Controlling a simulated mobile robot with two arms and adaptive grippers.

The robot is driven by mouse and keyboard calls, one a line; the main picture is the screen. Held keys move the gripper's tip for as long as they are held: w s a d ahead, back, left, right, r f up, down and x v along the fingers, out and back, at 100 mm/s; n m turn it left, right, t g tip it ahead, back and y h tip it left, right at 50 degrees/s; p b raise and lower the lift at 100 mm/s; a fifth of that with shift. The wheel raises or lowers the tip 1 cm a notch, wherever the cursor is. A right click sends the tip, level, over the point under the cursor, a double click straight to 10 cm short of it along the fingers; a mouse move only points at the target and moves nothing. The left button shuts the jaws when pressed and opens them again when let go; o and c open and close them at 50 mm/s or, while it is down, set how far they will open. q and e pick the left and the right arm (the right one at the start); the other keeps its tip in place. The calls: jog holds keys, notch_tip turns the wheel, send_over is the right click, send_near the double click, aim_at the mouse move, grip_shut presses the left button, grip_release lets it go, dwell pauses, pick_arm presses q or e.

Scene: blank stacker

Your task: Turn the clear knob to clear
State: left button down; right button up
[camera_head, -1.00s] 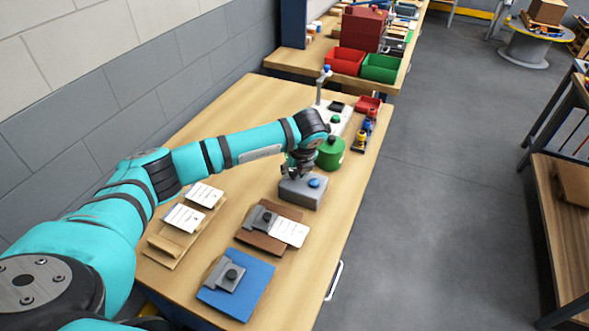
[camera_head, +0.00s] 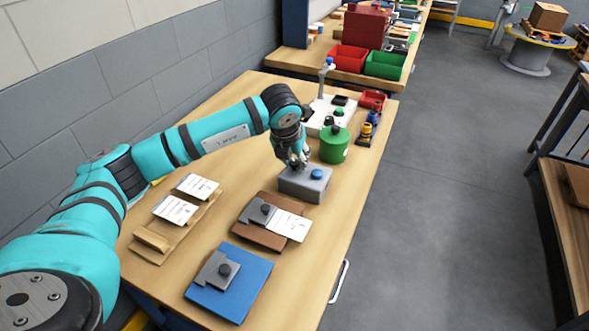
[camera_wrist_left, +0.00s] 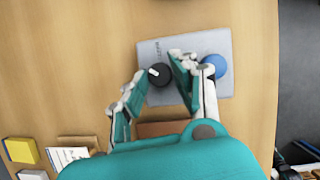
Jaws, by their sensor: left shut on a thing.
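A grey box (camera_head: 313,193) stands on the wooden bench, with a blue button (camera_head: 316,174) on its right side. In the left wrist view, the box (camera_wrist_left: 215,43) carries a black knob (camera_wrist_left: 160,79) with a white mark, left of the blue button (camera_wrist_left: 214,66). Lettering on the box top is too small to read. My left gripper (camera_head: 297,166) comes down from above on the left part of the box and hides the knob in the head view. In the left wrist view, its fingers (camera_wrist_left: 160,84) are on either side of the knob, shut on it. My right gripper is not in view.
A green canister (camera_head: 334,150) stands just behind the box. A brown board (camera_head: 262,236) and a blue board (camera_head: 237,291) with grey clamps lie in front. A wooden rack (camera_head: 150,253) with white cards lies left. Bare bench lies between rack and box.

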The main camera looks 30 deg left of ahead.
pick_arm(q)
jog(key=m+b, duration=0.1)
jog(key=m+h+b, duration=0.1)
jog(key=shift+a+f+m, duration=0.15)
jog(key=shift+m, duration=0.25)
jog(key=shift+m+h+b, duration=0.4)
jog(key=shift+m+b, duration=0.2)
jog(key=shift+m, duration=0.3)
jog(key=shift+w+a+m+h+b, duration=0.1)
jog(key=shift+m+h+b, duration=0.4)
jog(key=shift+m, duration=0.7)
jog(key=shift+r+m+g+h, duration=0.2)
jog(key=shift+m+g+h, duration=0.35)
jog(key=shift+m, duration=1.05)
jog(key=c, duration=1.1)
grip_release()
jog(key=shift+o, duration=0.2)
jog(key=v, duration=1.2)
